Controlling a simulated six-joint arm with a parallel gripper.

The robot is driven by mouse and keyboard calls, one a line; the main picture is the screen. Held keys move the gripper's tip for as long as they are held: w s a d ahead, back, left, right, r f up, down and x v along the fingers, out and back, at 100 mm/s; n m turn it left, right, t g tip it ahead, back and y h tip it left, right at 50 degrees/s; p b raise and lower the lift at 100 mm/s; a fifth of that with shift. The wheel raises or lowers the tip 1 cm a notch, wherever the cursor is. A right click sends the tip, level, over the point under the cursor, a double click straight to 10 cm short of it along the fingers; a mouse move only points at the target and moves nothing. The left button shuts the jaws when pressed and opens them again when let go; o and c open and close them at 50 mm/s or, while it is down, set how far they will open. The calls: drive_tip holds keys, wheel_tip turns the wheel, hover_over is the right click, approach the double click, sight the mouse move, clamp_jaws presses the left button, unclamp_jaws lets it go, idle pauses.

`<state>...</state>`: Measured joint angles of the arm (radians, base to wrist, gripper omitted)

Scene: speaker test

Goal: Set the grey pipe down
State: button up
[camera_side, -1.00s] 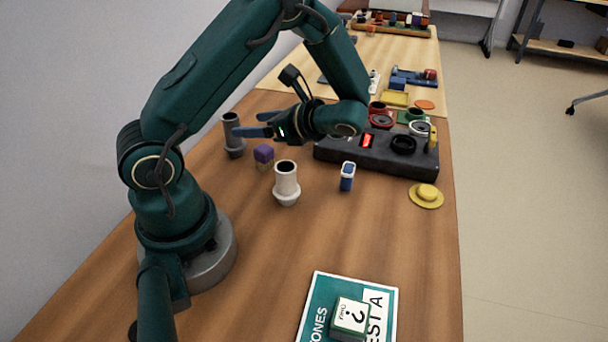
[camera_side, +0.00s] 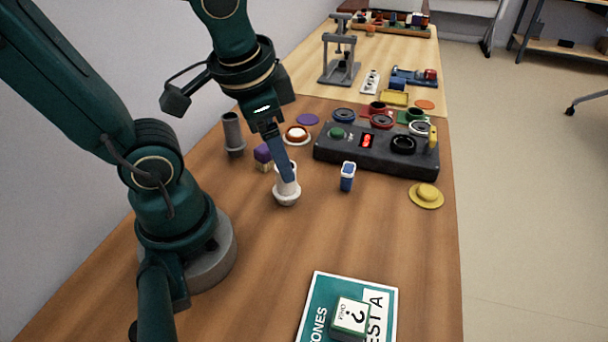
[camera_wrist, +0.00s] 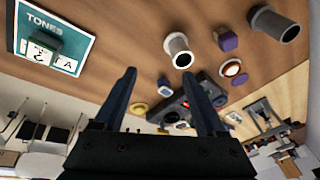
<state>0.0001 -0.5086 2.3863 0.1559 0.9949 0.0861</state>
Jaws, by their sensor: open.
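The grey pipe (camera_side: 232,134) stands upright on the wooden table at the left, with a dark open top and a wider foot. It also shows in the wrist view (camera_wrist: 270,20) at the upper right. My gripper (camera_side: 283,165) points down, open and empty, away from the grey pipe and close to a white pipe (camera_side: 287,194). A finger covers part of the white pipe in the side view. In the wrist view, the white pipe (camera_wrist: 175,44) lies beyond my open fingers (camera_wrist: 165,95), with nothing between the fingertips.
A purple block (camera_side: 262,153) stands between the two pipes. A blue-and-white item (camera_side: 347,176) is to the right, before a black control box (camera_side: 380,150). A yellow disc (camera_side: 426,196) and a green sign (camera_side: 322,300) lie farther off.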

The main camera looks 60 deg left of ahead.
drive_tip(key=d+r+n+t, duration=0.1)
drive_tip(key=d+r+t+h, duration=0.1)
drive_tip(key=d, duration=0.1)
drive_tip(key=shift+n+t, duration=0.3)
drive_tip(key=shift+n, duration=0.1)
